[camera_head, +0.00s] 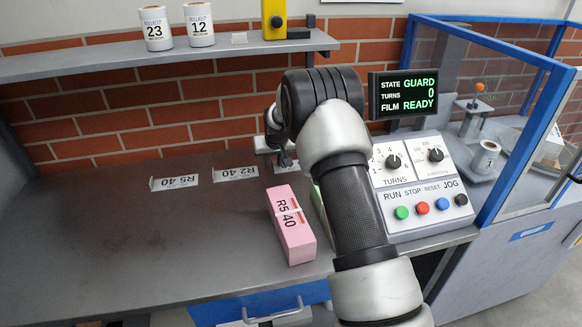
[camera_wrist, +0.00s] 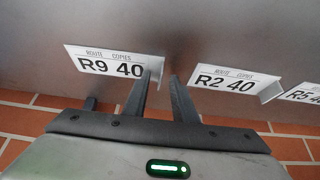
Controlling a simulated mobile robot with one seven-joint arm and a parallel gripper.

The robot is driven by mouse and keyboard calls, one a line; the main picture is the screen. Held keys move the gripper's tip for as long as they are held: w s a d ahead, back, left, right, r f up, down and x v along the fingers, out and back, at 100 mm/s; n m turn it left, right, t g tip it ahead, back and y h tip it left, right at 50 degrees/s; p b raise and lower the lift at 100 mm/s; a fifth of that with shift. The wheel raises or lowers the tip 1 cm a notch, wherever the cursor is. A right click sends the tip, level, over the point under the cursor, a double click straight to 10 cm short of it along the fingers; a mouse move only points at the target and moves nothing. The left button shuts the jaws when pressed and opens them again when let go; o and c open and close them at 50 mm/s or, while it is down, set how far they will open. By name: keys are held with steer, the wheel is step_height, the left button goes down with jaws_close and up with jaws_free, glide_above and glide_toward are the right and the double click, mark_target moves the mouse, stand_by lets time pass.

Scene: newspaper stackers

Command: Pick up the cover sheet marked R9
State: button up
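The cover sheet marked R9 40 (camera_wrist: 97,63) is a white card at the left of the wrist view, flat on the grey bench with a raised tab at its right end. My gripper (camera_wrist: 159,78) is open. Its left finger overlaps the tab end in the picture, and the tab shows between the two fingers. I cannot tell whether they touch. In the head view my gripper (camera_head: 284,160) is low over the bench near the brick wall, partly hidden by my arm. The R9 marking cannot be read there.
Sheets R2 40 (camera_head: 236,174) and R5 40 (camera_head: 175,183) lie left of my gripper. A pink bundle labelled R5 40 (camera_head: 291,228) stands in front, with a green one (camera_head: 318,204) mostly behind my arm. A control panel (camera_head: 420,185) is right. The bench's left is clear.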

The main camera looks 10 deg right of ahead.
steer(key=shift+c, duration=0.3)
jaws_close()
steer(key=shift+r, duration=0.1)
